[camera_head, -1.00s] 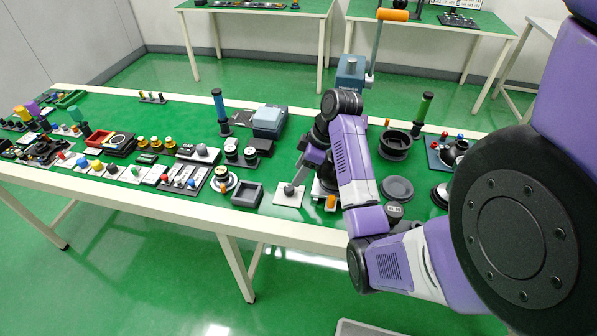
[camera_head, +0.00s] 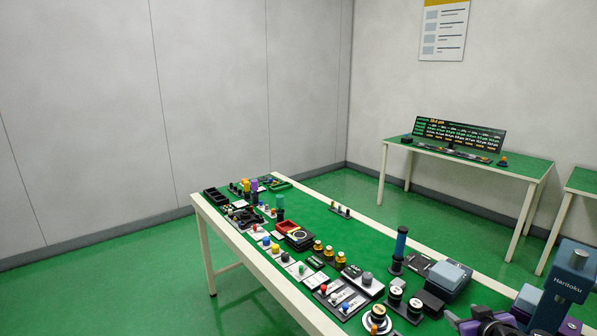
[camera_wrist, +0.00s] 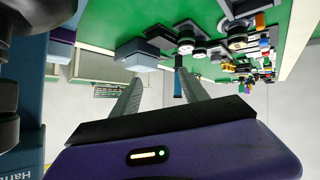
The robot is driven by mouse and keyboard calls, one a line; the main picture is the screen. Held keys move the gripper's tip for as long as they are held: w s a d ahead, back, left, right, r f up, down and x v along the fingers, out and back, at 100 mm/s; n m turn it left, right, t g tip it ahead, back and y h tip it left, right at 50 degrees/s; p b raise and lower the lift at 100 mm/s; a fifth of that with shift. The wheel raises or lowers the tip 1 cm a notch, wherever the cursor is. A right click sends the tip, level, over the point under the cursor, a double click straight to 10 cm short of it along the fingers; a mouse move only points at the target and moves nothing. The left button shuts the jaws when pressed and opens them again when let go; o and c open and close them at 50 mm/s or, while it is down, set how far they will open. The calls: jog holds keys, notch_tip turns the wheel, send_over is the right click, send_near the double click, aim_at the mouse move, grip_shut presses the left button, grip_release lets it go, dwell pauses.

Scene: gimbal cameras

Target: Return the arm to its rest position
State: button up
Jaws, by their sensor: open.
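My gripper (camera_wrist: 158,88) shows in the wrist view, where the picture is upside down. Its two grey fingers are spread apart with nothing held between them. The blue-handled upright tool (camera_wrist: 178,88) appears between the fingers but stands beyond them. A purple and dark part of my arm shows at the bottom right of the head view; the rest of the arm is out of that picture. The blue press marked "Haritoku" (camera_head: 566,290) stands close to that part. It also fills the left edge of the wrist view (camera_wrist: 32,100).
The long green-topped table (camera_head: 335,222) holds several small knobs, gauges and trays. A grey-blue box (camera_head: 449,276) stands by the blue-handled tool (camera_head: 400,248). A far table (camera_head: 520,172) carries a display (camera_head: 460,134). Open floor (camera_head: 130,285) lies left of the long table.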

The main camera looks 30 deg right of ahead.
jog(key=s+a+r+t, duration=0.2)
jog(key=s+a+t, duration=0.1)
jog(key=a, duration=1.1)
jog(key=s+a+r+t, duration=0.2)
jog(key=a+r+t, duration=0.15)
jog(key=a, duration=1.15)
jog(key=s+a+n+y, duration=0.5)
jog(key=s+a+y, duration=0.2)
jog(key=s+a, duration=0.7)
jog(key=shift+s+a+f+y, duration=0.15)
jog(key=shift+a+f+y, duration=0.2)
jog(key=shift+a, duration=0.5)
jog(key=shift+r, duration=0.1)
